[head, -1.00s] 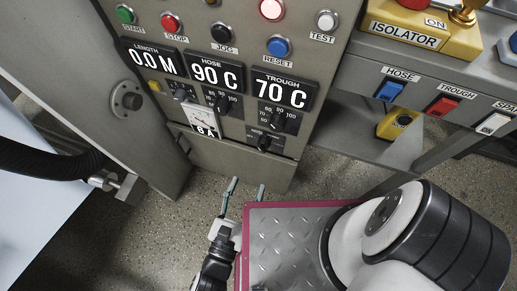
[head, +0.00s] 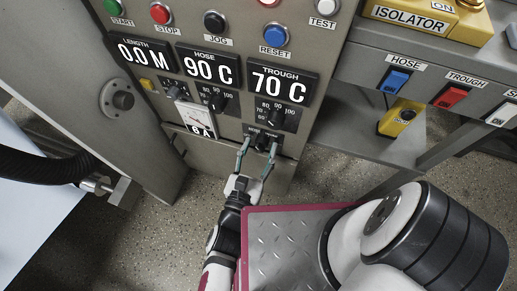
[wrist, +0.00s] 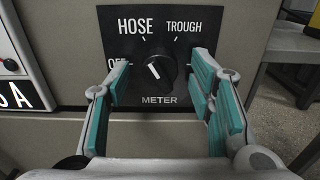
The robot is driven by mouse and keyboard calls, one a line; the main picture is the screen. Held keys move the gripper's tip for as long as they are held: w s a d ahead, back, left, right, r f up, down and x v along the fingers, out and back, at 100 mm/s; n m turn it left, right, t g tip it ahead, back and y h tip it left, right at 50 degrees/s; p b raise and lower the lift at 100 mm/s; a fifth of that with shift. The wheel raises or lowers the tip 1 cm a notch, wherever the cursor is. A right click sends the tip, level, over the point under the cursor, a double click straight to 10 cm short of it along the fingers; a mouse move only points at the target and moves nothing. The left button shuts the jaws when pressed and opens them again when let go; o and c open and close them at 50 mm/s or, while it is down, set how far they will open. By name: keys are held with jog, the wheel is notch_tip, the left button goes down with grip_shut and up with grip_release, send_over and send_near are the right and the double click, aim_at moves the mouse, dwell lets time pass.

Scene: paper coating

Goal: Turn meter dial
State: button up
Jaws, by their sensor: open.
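The meter dial (wrist: 154,68) is a black knob with a white pointer line, on a black plate marked OFF, HOSE, TROUGH and METER. In the wrist view its line tilts up and left, between OFF and HOSE. My gripper (wrist: 158,85) is open, with one teal-padded finger on each side of the dial and gaps between. In the head view my gripper (head: 257,147) reaches up to the lower panel, and its fingers partly cover the dial (head: 262,141). I cannot tell whether the fingertips reach past the knob's face.
Displays show 0.0 M, 90 C (head: 209,66) and 70 C (head: 283,82). A shelf with switches (head: 396,80) stands at right.

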jog(key=c, duration=1.2)
jog(key=shift+o, duration=0.2)
jog(key=shift+m+p, duration=0.3)
jog(key=shift+p, duration=0.05)
jog(key=shift+r+m+p, duration=0.15)
jog(key=shift+m+p, duration=0.75)
jog(key=m+p, duration=0.2)
jog(key=shift+m, duration=0.3)
jog(key=shift+a+m+p, duration=0.1)
jog(key=shift+m+p, duration=1.4)
jog(key=shift+m, duration=1.8)
